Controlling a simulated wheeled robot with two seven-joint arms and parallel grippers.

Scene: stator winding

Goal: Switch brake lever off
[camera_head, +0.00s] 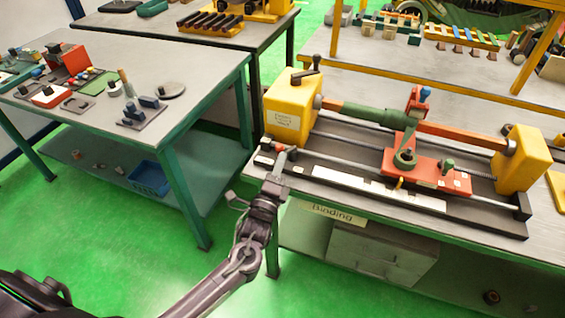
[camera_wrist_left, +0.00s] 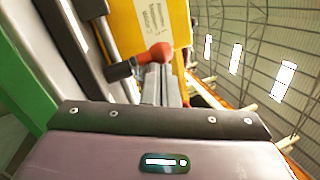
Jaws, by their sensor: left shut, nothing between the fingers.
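My left gripper (camera_head: 288,152) is shut and empty at the front left corner of the winding machine, just below its yellow headstock (camera_head: 287,112). In the left wrist view the closed fingers (camera_wrist_left: 161,78) point toward a red ball knob (camera_wrist_left: 158,53) with a dark cylindrical piece (camera_wrist_left: 119,71) beside it. This looks like the brake lever. The knob is right at the fingertips; I cannot tell whether they touch it. The yellow headstock (camera_wrist_left: 152,25) stands behind it. In the head view the lever is too small to make out clearly. My right gripper is not in view.
The machine carries a red carriage (camera_head: 427,172), a green spindle (camera_head: 365,115) and a yellow tailstock (camera_head: 523,158). A dark handle (camera_head: 305,72) sits on top of the headstock. A separate table (camera_head: 185,60) with parts stands at left, with a floor gap between.

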